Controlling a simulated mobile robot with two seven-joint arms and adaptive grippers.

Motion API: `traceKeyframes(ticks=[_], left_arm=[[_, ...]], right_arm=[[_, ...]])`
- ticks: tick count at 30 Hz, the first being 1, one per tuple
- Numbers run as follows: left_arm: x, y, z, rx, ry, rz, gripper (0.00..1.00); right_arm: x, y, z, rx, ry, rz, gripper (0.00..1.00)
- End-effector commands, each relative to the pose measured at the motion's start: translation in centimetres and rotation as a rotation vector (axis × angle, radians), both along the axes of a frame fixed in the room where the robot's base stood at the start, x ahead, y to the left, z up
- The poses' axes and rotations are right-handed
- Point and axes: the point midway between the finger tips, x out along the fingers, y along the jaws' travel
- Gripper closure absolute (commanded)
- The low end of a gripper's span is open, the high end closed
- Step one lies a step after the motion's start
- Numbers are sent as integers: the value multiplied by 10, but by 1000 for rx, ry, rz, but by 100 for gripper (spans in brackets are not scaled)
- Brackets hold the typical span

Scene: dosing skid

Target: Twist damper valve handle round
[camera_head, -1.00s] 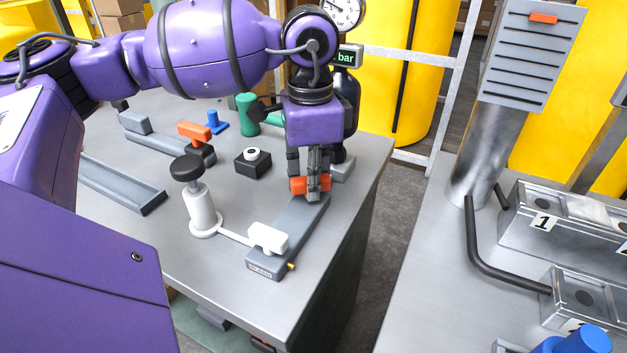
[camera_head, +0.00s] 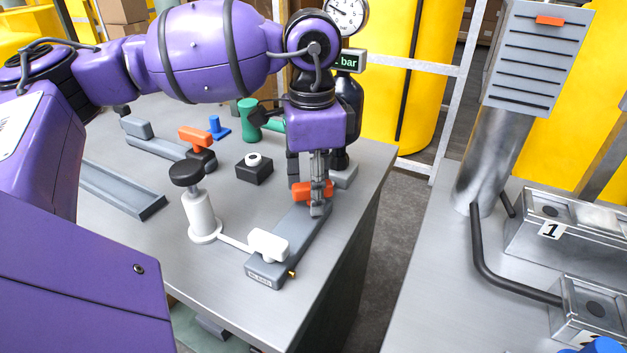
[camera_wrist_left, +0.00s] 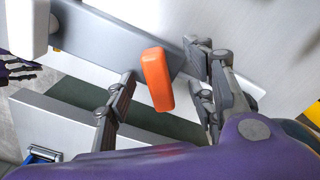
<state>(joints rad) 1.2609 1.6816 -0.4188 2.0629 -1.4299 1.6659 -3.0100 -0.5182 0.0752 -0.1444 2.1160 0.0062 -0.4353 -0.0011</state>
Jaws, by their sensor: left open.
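An orange handle (camera_head: 304,191) sits at the far end of a grey valve body (camera_head: 292,236) on the bench; I take it as the damper valve handle. It also shows in the left wrist view (camera_wrist_left: 157,79), standing across the grey bar. My left gripper (camera_head: 316,196) points down over it. In the left wrist view the open fingers (camera_wrist_left: 168,90) stand on both sides of the handle, with gaps visible. Part of the handle is hidden by a finger in the head view. Dark fingers, apparently of my right gripper (camera_wrist_left: 14,70), show at the left wrist view's edge; their opening is unclear.
A white block (camera_head: 268,243) sits on the near end of the valve body. A white post with a black knob (camera_head: 186,175) stands to its left. Behind are a black box (camera_head: 254,170), another orange handle (camera_head: 195,138) and a green part (camera_head: 248,120). The bench front is clear.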

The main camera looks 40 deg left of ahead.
Motion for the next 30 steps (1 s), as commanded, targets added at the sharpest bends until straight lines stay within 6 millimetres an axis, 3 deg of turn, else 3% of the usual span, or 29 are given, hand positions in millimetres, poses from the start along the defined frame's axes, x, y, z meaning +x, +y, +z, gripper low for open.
traceKeyframes(ticks=[21,30], left_arm=[[0,0,66,-1,0,-1,50],[0,0,69,-1,2,-1,50]], right_arm=[[15,1,45,1,-42,1,50],[15,1,45,1,-40,1,50]])
